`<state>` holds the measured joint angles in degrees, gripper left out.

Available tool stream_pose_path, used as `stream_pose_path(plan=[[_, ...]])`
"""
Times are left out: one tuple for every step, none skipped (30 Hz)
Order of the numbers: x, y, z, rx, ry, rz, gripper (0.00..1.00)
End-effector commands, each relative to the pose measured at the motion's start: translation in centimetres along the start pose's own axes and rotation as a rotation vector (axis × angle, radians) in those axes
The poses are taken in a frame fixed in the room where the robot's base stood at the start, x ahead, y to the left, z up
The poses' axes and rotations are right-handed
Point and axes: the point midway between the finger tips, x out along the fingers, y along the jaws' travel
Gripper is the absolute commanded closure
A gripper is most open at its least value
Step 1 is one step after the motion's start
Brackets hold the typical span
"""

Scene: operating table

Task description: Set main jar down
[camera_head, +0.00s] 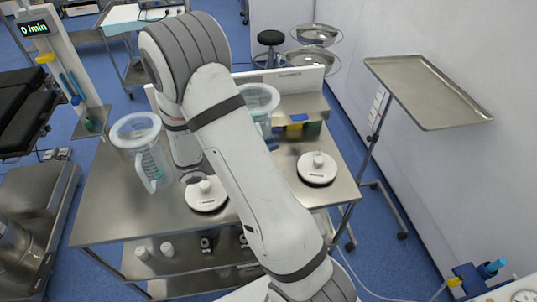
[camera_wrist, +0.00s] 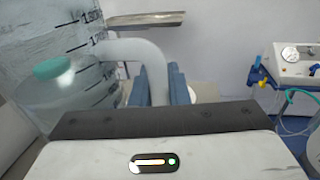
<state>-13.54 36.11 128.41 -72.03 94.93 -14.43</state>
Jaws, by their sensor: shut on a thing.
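The main jar (camera_head: 260,98), clear with a pale blue rim, is partly behind my arm in the head view. In the wrist view its graduated wall (camera_wrist: 75,45) fills the upper left, with a green part inside. My gripper (camera_wrist: 162,88) is shut on the jar's pale handle (camera_wrist: 125,50), with blue-grey fingers on both sides. The jar looks upright. I cannot tell whether its base touches the steel table (camera_head: 120,215).
A second clear jar (camera_head: 136,140) with a handle stands at the table's left. Two white round lids (camera_head: 205,195) (camera_head: 317,169) lie on the table. Small coloured items (camera_head: 300,128) are behind. A tray stand (camera_head: 428,90) is to the right. The table's front left is clear.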

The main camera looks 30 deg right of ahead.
Motion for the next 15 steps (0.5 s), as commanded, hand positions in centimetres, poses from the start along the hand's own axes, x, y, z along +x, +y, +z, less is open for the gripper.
stream_pose_path(plan=[[0.0, 0.0, -0.2, 0.001, -0.001, 0.000, 1.00], [0.0, 0.0, -0.3, 0.001, -0.001, 0.000, 1.00], [0.0, 0.0, -0.6, 0.001, -0.001, 0.000, 1.00], [0.0, 0.0, -0.8, 0.000, -0.001, 0.000, 1.00], [0.0, 0.0, -1.2, -0.002, -0.002, 0.000, 1.00], [0.0, 0.0, -1.7, -0.002, -0.002, 0.000, 1.00], [0.0, 0.0, -2.1, -0.002, -0.002, 0.000, 1.00], [0.0, 0.0, -2.5, -0.003, -0.002, 0.000, 1.00], [0.0, 0.0, -2.9, -0.002, -0.002, 0.000, 1.00], [0.0, 0.0, -3.3, -0.002, -0.002, 0.000, 1.00], [0.0, 0.0, -3.6, -0.002, -0.001, 0.000, 1.00], [0.0, 0.0, -3.9, -0.001, -0.001, 0.000, 1.00], [0.0, 0.0, -4.1, -0.001, -0.001, 0.000, 1.00], [-0.1, 0.0, -4.2, 0.000, -0.001, 0.000, 1.00], [-0.1, 0.0, -4.3, 0.001, -0.001, 0.000, 1.00]])
